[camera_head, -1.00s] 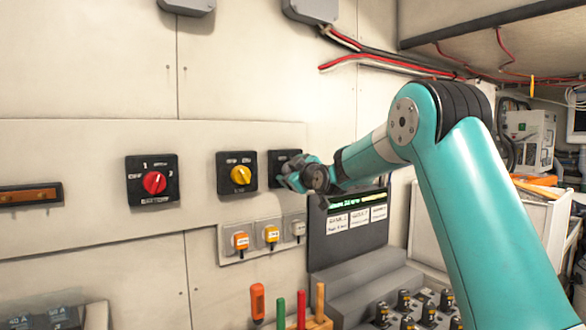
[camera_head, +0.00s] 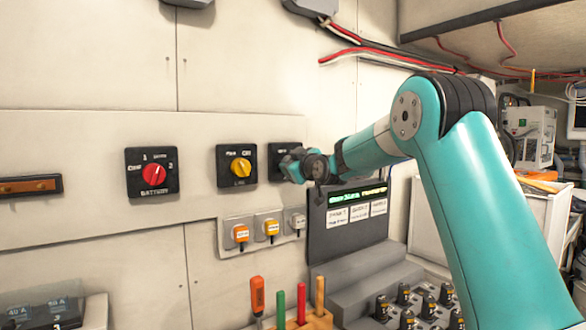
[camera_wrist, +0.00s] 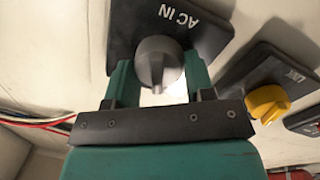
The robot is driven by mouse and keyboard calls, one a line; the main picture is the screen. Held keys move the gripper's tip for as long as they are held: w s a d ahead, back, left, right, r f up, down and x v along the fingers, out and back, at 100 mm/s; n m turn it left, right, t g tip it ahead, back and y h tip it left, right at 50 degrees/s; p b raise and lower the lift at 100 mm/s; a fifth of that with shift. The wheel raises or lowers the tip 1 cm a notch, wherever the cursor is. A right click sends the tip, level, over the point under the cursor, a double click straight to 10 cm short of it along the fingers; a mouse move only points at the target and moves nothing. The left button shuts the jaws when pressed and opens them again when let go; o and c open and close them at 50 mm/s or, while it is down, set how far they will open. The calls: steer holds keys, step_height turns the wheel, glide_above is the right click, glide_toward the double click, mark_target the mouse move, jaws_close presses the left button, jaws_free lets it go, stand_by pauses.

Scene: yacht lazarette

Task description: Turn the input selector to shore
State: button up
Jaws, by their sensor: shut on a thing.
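The input selector is a grey knob (camera_wrist: 158,66) on a black plate marked "AC IN" (camera_wrist: 200,32) in the wrist view. My gripper (camera_wrist: 157,82) is shut on this knob, with one teal finger on each side of it. In the head view the black plate (camera_head: 278,152) shows only in part on the wall, right of the yellow switch. My gripper (camera_head: 291,164) hides the knob there. The plate's position markings cannot be read.
A yellow LINK knob (camera_head: 240,168) and a red BATTERY knob (camera_head: 154,175) sit left of the selector. Tools (camera_head: 301,308) stand upright in a wooden rack. Red cables (camera_head: 345,55) run above.

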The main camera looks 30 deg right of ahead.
steer(key=m+b, duration=0.2)
steer(key=m, duration=0.3)
steer(key=shift+d, duration=0.1)
steer(key=shift+m+g+y+b, duration=0.4)
steer(key=shift+m, duration=1.8)
steer(key=o, duration=0.9)
steer(key=shift+s, duration=0.1)
steer(key=s+b, duration=0.2)
steer(key=s, duration=0.3)
steer(key=s+r+b, duration=0.1)
steer(key=s+b, duration=0.1)
steer(key=s, duration=0.4)
steer(key=s+b, duration=0.2)
steer(key=s, duration=0.4)
steer(key=shift+r, duration=0.25)
